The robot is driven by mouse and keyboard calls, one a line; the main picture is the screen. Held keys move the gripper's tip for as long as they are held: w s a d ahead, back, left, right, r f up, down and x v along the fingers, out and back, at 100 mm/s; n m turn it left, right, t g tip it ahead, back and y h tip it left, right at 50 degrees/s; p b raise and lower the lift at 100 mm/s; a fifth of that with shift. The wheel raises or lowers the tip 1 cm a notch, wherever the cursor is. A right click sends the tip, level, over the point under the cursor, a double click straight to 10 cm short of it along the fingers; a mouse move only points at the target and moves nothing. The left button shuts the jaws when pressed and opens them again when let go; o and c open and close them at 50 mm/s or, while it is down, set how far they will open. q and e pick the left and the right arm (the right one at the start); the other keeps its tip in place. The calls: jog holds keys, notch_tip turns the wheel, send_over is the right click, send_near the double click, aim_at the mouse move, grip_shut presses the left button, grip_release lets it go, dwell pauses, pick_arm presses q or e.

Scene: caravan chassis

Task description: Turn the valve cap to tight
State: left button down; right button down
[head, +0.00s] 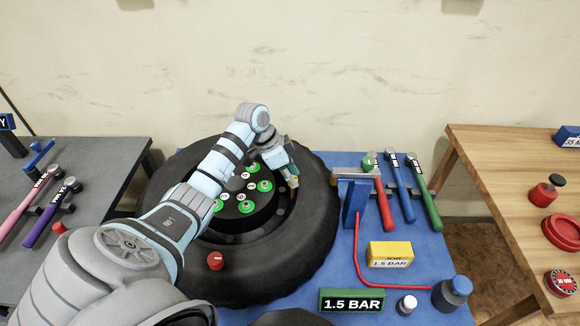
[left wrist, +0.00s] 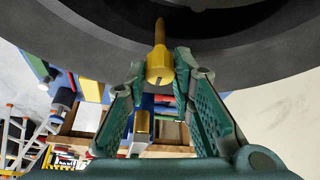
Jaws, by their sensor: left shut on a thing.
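A large black tyre (head: 317,215) lies on a blue surface with its dark hub facing up. A yellow brass valve cap (left wrist: 159,68) sits on a thin brass stem that runs to the dark wheel. My left gripper (head: 290,178) reaches over the wheel to the right side of the rim. It is shut on the cap, with a green finger on each side in the left wrist view. A small yellow part also shows at its tips in the head view. How tight the cap is cannot be seen. My right gripper is not in view.
Green-ringed nuts (head: 265,186) surround the hub. A red knob (head: 216,261) rests on the tyre. A blue stand (head: 354,205), red hose (head: 358,257), yellow job block (head: 390,254), green 1.5 BAR sign (head: 352,300) and blue bottle (head: 452,293) stand right. Hammers (head: 383,200) lie behind.

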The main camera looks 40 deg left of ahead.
pick_arm(q)
jog(key=shift+w, duration=0.1)
jog(key=c, duration=1.4)
grip_release()
jog(key=shift+d, duration=0.1)
jog(key=v, duration=1.2)
jog(key=shift+f, duration=0.1)
